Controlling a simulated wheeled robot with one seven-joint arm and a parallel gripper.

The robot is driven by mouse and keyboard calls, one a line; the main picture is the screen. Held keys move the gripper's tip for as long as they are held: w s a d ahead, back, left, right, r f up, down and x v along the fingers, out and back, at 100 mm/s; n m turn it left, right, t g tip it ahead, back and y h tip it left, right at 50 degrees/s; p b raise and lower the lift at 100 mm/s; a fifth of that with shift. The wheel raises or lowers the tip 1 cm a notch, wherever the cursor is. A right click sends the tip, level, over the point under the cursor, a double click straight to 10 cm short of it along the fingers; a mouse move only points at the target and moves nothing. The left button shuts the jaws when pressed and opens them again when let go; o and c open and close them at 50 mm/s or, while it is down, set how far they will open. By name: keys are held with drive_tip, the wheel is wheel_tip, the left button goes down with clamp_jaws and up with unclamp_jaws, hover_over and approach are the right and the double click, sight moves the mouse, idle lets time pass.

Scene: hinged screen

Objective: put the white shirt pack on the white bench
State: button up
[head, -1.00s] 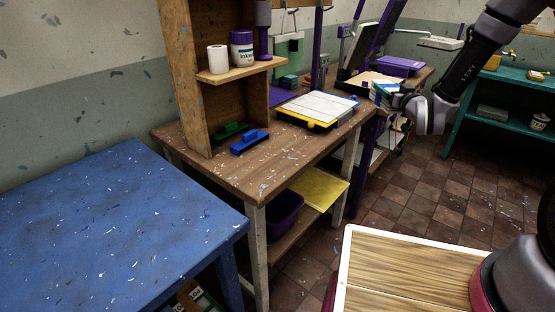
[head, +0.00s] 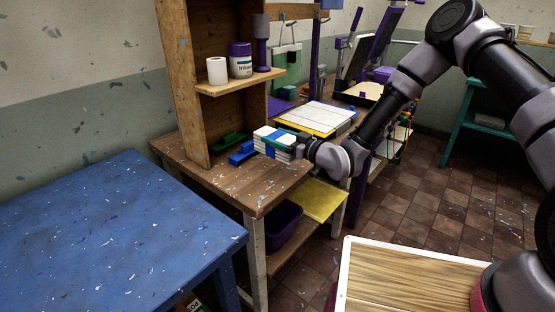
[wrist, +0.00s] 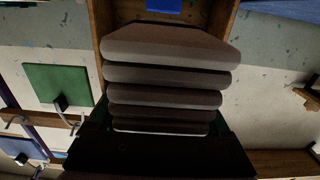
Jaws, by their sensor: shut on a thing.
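The white shirt pack (head: 271,142) is a stack of folded white layers with a blue band, in the head view in front of the wooden-topped bench's shelf unit. My gripper (head: 294,146) is shut on its right side and holds it, seemingly above the bench top. In the wrist view the pack (wrist: 168,80) shows as several shaded folded layers filling the middle, with the dark gripper (wrist: 155,145) below. No bench with a plainly white top shows; the wooden-topped bench (head: 238,195) has whitish legs.
A blue table (head: 110,235) with a bare top stands at the left. Blue and green tools (head: 240,153), a shelf with an ink tub (head: 240,60) and a white roll (head: 217,70), and a yellow-edged screen frame (head: 318,116) surround the pack.

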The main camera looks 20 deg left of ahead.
sight(277, 154)
drive_tip(key=shift+f, duration=2.95)
drive_tip(key=shift+f, duration=0.15)
drive_tip(key=o, duration=1.3)
drive_tip(key=shift+o, duration=0.2)
